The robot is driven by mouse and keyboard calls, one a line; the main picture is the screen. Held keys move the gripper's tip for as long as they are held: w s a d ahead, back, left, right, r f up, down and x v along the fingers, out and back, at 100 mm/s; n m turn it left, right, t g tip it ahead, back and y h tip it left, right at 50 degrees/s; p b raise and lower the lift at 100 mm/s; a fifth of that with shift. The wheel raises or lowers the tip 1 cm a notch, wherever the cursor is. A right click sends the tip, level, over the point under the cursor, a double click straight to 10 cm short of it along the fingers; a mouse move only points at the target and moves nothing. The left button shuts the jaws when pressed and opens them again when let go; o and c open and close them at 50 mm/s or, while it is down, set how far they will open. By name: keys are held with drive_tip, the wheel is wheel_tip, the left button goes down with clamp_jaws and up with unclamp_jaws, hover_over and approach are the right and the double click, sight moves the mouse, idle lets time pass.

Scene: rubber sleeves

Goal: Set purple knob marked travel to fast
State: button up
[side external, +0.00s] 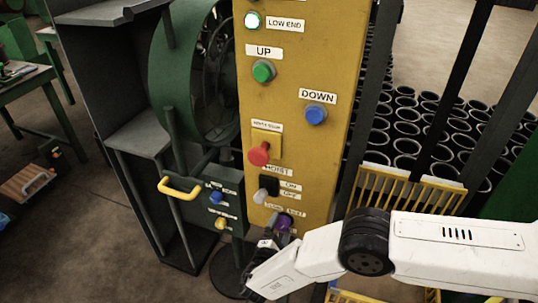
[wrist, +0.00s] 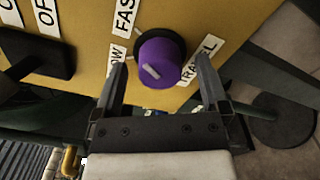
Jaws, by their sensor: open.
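The purple knob (wrist: 168,57) sits on the yellow panel. A pale line on its face lies left of centre and points up-left, roughly toward the partly covered "SLOW" label (wrist: 117,54). The cut-off "FAST" label (wrist: 125,17) is above and left of the knob, and the "TRAVEL" label (wrist: 196,61) is to its right. My gripper (wrist: 160,72) is open, one finger on each side of the knob, with visible gaps; its depth against the knob is unclear. In the side view the knob (side external: 283,223) is low on the panel, partly hidden by my gripper (side external: 266,246).
A black hoist switch (side external: 267,187) with on/off labels and a red knob (side external: 259,154) are above the purple knob. A yellow crate (side external: 410,190) and rows of black sleeves (side external: 420,130) are behind at right.

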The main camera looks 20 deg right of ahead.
drive_tip(key=v, duration=0.7)
drive_tip(key=shift+s+a, duration=0.3)
drive_tip(key=shift+w+d+r, duration=0.1)
drive_tip(key=s+d+r+m+g+y, duration=0.3)
drive_tip(key=s+d+r+m+y, duration=0.1)
drive_tip(key=d+r, duration=0.3)
drive_tip(key=s+d+r+m+g+y, duration=0.3)
drive_tip(key=s+d+r+m+y, duration=0.1)
drive_tip(key=d, duration=0.7)
drive_tip(key=s+d+r+m+g+y, duration=0.4)
drive_tip(key=s+d+r+m, duration=0.2)
drive_tip(key=d+r, duration=0.4)
drive_tip(key=shift+r+m+y, duration=0.4)
